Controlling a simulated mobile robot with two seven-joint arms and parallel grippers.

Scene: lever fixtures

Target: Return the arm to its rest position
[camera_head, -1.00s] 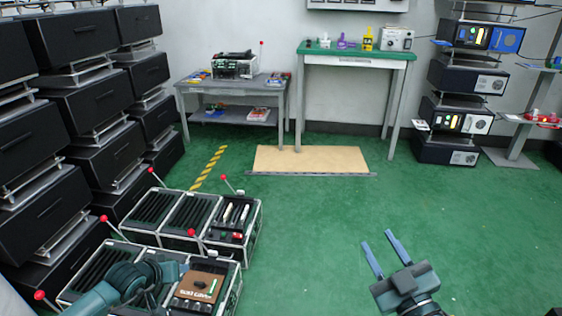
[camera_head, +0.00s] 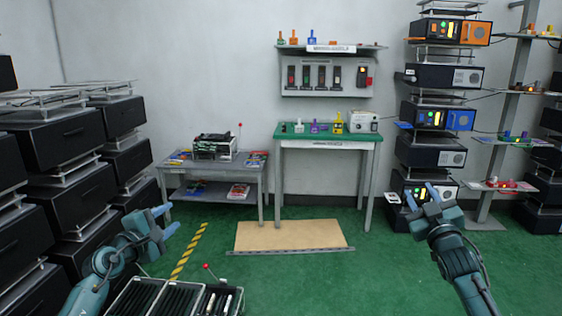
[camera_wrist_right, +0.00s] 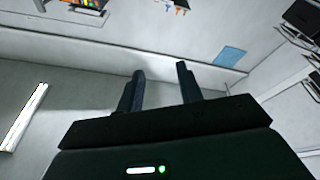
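My left gripper (camera_head: 166,220) is raised at the left of the head view, above the floor near the black rack units. Its blue fingers are apart and nothing is between them. My right gripper (camera_head: 424,194) is raised at the right of the head view, in front of the stacked units. Its two fingers are apart and empty. In the right wrist view the same fingers (camera_wrist_right: 159,88) stand apart with bare wall and ceiling surfaces beyond. The lever fixture boxes (camera_head: 175,298) with a red-knobbed lever (camera_head: 207,267) show at the bottom left, cut off by the frame edge.
A green-topped table (camera_head: 325,137) and a grey table (camera_head: 213,168) stand against the back wall. A tan board (camera_head: 290,235) lies on the floor. Black rack units (camera_head: 60,160) fill the left. Stacked units (camera_head: 432,158) stand at the right.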

